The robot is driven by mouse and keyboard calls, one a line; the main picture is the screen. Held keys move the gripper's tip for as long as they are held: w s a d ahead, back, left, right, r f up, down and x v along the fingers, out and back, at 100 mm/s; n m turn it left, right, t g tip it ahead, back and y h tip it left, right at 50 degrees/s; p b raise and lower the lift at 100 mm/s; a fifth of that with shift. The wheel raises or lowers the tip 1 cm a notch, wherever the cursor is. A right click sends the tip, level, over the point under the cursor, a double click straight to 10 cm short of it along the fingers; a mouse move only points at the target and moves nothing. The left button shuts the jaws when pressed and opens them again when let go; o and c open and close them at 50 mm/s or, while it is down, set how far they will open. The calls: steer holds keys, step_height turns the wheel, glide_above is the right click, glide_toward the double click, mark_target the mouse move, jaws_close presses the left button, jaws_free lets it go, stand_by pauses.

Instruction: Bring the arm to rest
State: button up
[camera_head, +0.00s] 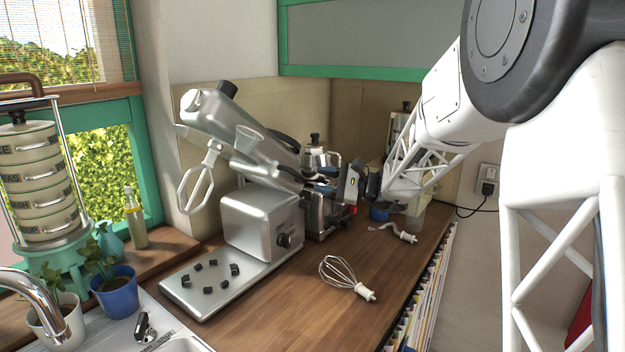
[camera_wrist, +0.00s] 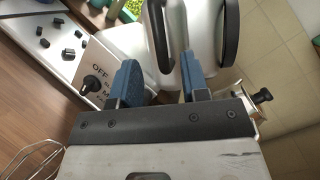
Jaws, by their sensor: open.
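My gripper (camera_head: 322,180) is over the counter, just right of the raised head of the silver stand mixer (camera_head: 262,222). Its blue fingers point left toward the mixer. In the wrist view, my gripper (camera_wrist: 157,75) has its two blue fingers apart, with nothing clearly held between them. Silver surfaces with black edging lie beyond the fingertips there; I cannot tell whether they touch. My white arm reaches in from the upper right. The mixer's control knob (camera_wrist: 92,84) shows at the left of the wrist view.
A flat beater (camera_head: 197,182) hangs from the mixer head. A wire whisk (camera_head: 341,273) and a dough hook (camera_head: 398,233) lie on the wooden counter. A kettle (camera_head: 316,157) and toaster stand behind my gripper. An outlet (camera_head: 488,180) with a cord is right. The front counter is mostly clear.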

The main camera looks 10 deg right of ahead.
steer(key=shift+s+d, duration=0.2)
steer(key=shift+d, duration=0.3)
steer(key=s+a+f+n+g+h, duration=0.1)
steer(key=s+a+n+g+h, duration=0.25)
steer(key=s, duration=0.75)
steer(key=s+a+f+n+g+h, duration=0.1)
steer(key=s+a+n+g+h, duration=0.2)
steer(key=s, duration=0.8)
steer(key=s+d+f+n+t+h, duration=0.1)
steer(key=s+h, duration=0.4)
steer(key=s, duration=0.6)
steer(key=s+d+f+n+t+h, duration=0.1)
steer(key=s+d+f+n+h, duration=0.3)
steer(key=s, duration=0.8)
steer(key=shift+d+f+t+h, duration=0.35)
steer(key=shift+d+f+h, duration=0.4)
steer(key=shift+d+h, duration=0.45)
